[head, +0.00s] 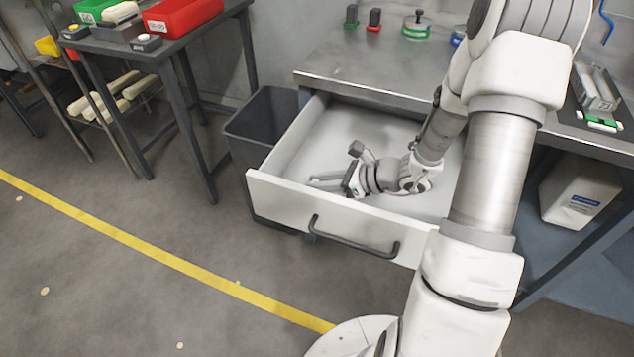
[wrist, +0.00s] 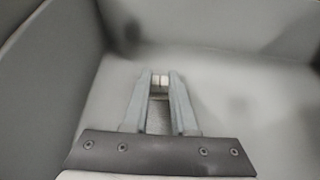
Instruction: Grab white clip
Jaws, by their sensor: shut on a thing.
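The white clip (wrist: 160,82) is a small pale piece between my fingertips in the wrist view. My gripper (wrist: 160,80) is shut on it, with one finger against each side. In the head view my gripper (head: 312,181) reaches down into the open drawer (head: 285,200), near its front left inside. The clip cannot be made out in the head view. The drawer is white inside with a dark bar handle, and its walls rise around my gripper in the wrist view (wrist: 50,60).
The drawer sits under a metal worktop (head: 350,70) holding small red and green items. A dark bin (head: 255,125) stands to the drawer's left. A white container (head: 580,190) is below the worktop at right. The floor in front, with a yellow line (head: 150,250), is clear.

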